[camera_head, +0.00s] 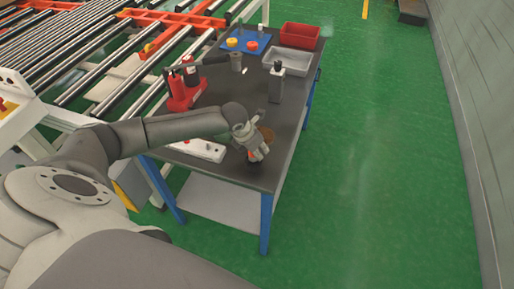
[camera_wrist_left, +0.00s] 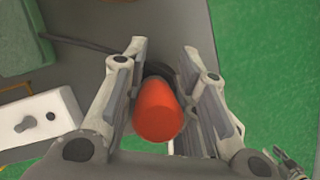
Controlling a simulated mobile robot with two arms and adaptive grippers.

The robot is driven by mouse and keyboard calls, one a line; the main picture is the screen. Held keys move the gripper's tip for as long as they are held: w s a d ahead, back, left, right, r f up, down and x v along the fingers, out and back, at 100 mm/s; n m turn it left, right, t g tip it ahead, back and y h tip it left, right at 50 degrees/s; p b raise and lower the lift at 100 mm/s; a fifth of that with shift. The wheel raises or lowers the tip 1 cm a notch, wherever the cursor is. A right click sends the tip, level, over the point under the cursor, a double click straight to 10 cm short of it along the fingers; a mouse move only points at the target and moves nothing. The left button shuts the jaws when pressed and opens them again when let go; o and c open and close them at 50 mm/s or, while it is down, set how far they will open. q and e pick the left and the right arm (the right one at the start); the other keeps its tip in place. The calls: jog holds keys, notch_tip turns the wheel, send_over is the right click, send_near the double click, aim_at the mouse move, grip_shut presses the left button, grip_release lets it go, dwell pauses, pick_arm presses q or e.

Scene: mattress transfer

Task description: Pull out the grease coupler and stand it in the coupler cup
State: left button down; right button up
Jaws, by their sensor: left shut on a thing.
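My left gripper (camera_head: 257,154) is low over the near end of the dark table. In the left wrist view its fingers (camera_wrist_left: 165,98) are on both sides of an orange-red cylinder, which I take for the grease coupler (camera_wrist_left: 158,112), and are shut on it. The coupler's round end faces the wrist camera. A dark rounded part shows behind it; I cannot tell whether the coupler is still seated in it. A brown round thing (camera_head: 267,134) stands just behind the gripper, partly hidden. I cannot tell whether it is the coupler cup. My right gripper is not in view.
A white block with a dark button (camera_head: 200,149) lies left of the gripper. A red holder with bottles (camera_head: 184,92), a grey dispenser (camera_head: 277,84), a grey tray (camera_head: 290,62), a red bin (camera_head: 300,36) and a blue board (camera_head: 246,43) stand farther back. A dark cable (camera_wrist_left: 80,43) runs toward the coupler.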

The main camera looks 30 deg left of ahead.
pick_arm(q)
jog(key=shift+f+b, duration=0.5)
jog(key=shift+f, duration=0.4)
jog(key=c, duration=1.1)
grip_release()
jog(key=shift+r, duration=0.15)
jog(key=v, duration=1.1)
jog(key=shift+s+a+r, duration=0.1)
jog(key=shift+r, duration=0.3)
